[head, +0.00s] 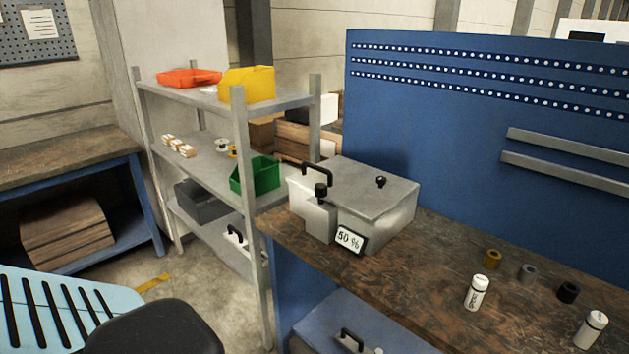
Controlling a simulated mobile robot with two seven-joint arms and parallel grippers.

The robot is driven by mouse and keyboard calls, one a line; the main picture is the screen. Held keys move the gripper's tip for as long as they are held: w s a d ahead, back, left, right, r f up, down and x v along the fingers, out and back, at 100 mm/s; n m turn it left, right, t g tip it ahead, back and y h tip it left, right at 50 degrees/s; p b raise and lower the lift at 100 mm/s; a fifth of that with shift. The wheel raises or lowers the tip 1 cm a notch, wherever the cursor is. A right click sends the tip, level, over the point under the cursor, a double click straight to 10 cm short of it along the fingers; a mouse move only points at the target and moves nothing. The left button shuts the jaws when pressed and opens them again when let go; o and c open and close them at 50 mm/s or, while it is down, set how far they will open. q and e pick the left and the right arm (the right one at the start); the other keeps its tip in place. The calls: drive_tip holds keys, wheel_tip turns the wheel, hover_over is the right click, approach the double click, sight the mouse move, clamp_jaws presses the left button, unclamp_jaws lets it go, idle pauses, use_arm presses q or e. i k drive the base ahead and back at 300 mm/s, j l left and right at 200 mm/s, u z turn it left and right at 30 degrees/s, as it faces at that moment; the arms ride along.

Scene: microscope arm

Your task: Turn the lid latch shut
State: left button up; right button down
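A grey metal box (385,222) with a flat grey lid (360,185) stands at the left end of the brown workbench. The lid looks closed. A small black knob (381,181) sits on top of the lid. Another black knob (320,190) tops a narrow grey block at the box's front left. I cannot tell which of these is the latch, or how it is turned. A black handle (317,170) rises behind the block. A "50 %" sign (350,239) stands at the front. Neither of my grippers is in view.
The workbench (440,270) has a blue back panel (440,130). Two white bottles (477,293) and three small rolls (528,272) stand on its right side. A grey shelf rack (200,170) with coloured bins is at the left. A dark rounded seat-like shape (155,330) is at the bottom.

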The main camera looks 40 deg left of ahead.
sight(320, 187)
drive_tip(key=j, duration=1.85)
